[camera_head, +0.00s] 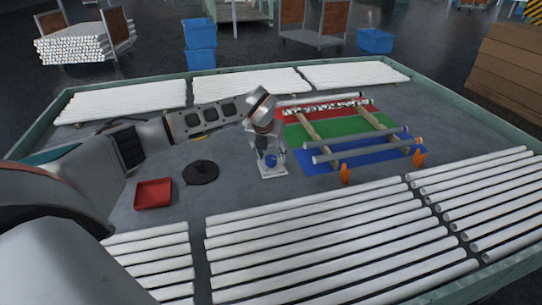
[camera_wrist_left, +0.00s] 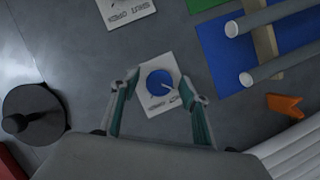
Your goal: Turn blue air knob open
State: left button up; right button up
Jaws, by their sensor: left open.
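The blue air knob (camera_wrist_left: 160,82) sits on a white plate (camera_wrist_left: 150,104) with dark lettering, flat on the grey table. In the head view the blue knob (camera_head: 271,160) shows just below my left gripper (camera_head: 268,150). In the left wrist view the open fingers of my left gripper (camera_wrist_left: 158,100) stand on either side of the plate, with the knob between and slightly beyond them. I cannot tell whether a finger touches the knob. A second white plate (camera_wrist_left: 125,10) marked with SHUT and OPEN lettering lies farther off. My right gripper is not in view.
A black round base (camera_head: 201,172) and a red tray (camera_head: 153,194) lie left of the knob. White tube stacks (camera_head: 310,240) fill the front.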

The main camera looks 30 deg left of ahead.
pick_arm(q)
jog(key=c, duration=1.1)
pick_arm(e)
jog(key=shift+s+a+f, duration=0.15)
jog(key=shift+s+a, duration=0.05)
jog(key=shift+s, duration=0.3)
